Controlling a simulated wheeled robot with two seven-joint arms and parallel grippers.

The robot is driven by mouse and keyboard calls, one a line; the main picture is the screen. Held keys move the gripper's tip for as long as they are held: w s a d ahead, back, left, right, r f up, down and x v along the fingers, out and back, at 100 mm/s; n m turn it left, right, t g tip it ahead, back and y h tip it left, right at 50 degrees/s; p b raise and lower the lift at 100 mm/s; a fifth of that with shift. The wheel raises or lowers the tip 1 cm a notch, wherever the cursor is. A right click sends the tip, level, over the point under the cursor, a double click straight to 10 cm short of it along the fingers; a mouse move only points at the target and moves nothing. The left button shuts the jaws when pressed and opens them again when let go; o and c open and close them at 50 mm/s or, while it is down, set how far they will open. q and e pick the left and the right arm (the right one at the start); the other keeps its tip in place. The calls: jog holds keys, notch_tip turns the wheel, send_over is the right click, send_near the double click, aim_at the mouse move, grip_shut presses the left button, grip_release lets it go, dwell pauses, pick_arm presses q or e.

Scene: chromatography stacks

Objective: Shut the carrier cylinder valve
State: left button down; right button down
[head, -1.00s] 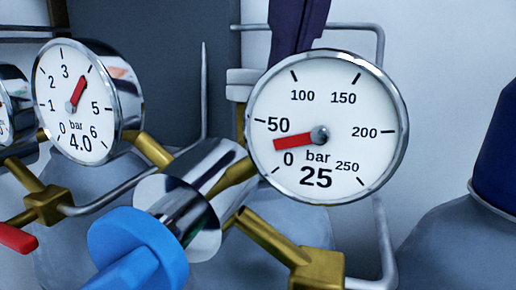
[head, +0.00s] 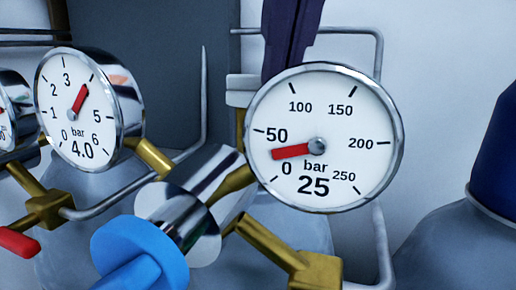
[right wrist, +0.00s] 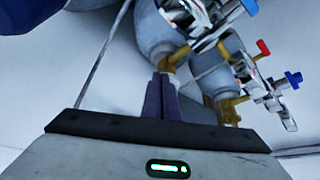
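The carrier cylinder valve seems to be the brass stem with a pale grey round handwheel (head: 243,88), partly hidden behind the large pressure gauge (head: 325,185) in the head view. My right gripper (head: 289,45) has dark purple fingers that come down from the top, just right of the handwheel, their tips hidden by the gauge. In the right wrist view its fingers (right wrist: 161,92) lie close together, with a brass valve (right wrist: 178,56) just beyond the tips. I see nothing between them, and contact with the valve cannot be told. My left gripper is not in view.
The large gauge needle reads between 0 and 50. A smaller gauge (head: 86,140), a chrome regulator with a blue knob (head: 138,252), a red lever (head: 18,243) and bent grey tubing (head: 383,240) crowd the front. A dark blue-topped cylinder (head: 480,215) stands right.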

jog(key=shift+a, duration=0.15)
jog(key=shift+s+a, duration=0.25)
jog(key=shift+a, duration=1.05)
jog(key=shift+s, duration=0.2)
notch_tip(320, 180, up, 6)
jog(key=shift+s, duration=0.3)
dwell(0.3)
